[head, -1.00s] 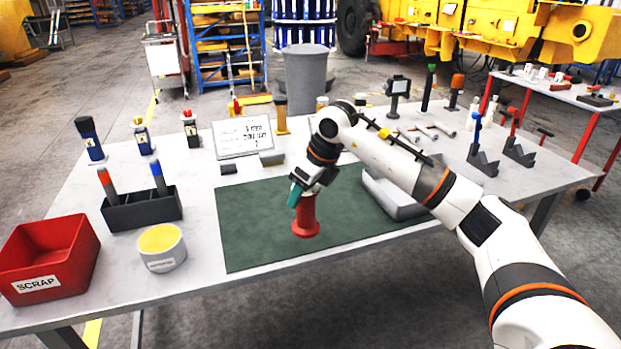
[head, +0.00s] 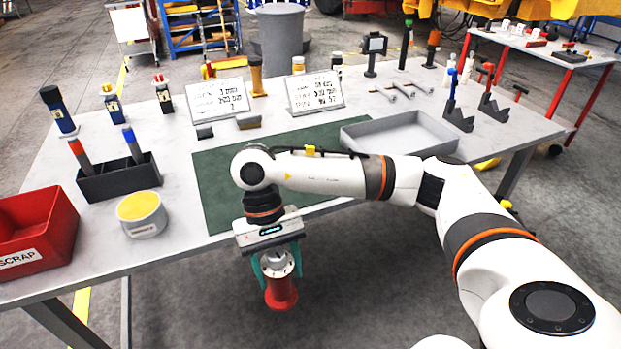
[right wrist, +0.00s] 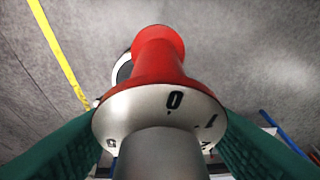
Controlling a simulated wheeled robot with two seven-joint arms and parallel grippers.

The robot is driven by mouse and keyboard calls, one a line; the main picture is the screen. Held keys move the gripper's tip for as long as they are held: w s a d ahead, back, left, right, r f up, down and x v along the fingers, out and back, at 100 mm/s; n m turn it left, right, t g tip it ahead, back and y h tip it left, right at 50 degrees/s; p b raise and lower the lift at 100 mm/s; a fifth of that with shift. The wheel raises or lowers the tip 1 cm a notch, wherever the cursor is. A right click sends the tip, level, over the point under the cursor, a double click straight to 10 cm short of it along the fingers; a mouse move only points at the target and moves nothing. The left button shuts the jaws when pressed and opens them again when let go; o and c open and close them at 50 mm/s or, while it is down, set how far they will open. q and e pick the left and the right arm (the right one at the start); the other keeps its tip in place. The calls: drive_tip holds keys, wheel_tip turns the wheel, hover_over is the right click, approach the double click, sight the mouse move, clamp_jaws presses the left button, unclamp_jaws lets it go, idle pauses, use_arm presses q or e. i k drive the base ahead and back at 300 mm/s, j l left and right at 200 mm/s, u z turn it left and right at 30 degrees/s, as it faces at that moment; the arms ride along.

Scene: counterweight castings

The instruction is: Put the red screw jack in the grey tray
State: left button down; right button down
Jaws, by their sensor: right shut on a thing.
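The red screw jack (head: 281,291) has a red flared body and a silver collar with black marks. My right gripper (head: 277,262) is shut on it and holds it in the air, in front of the table's near edge. In the right wrist view the jack (right wrist: 160,70) sits between the two green fingers (right wrist: 160,150), with floor beyond it. The grey tray (head: 400,134) lies at the right of the table, behind my right arm, and looks empty. My left gripper is not in view.
A green mat (head: 215,185) covers the table's middle. At left stand a red scrap bin (head: 35,225), a round tub with a yellow top (head: 141,213) and a black holder (head: 118,178) with markers. Signs (head: 315,92) and several stands line the back.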

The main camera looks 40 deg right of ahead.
sight(398, 146)
drive_tip(key=z, duration=1.2)
drive_tip(key=i+j+z, duration=0.25)
drive_tip(key=i, duration=0.2)
drive_tip(key=i+j+z, duration=0.25)
drive_tip(key=i+j, duration=0.15)
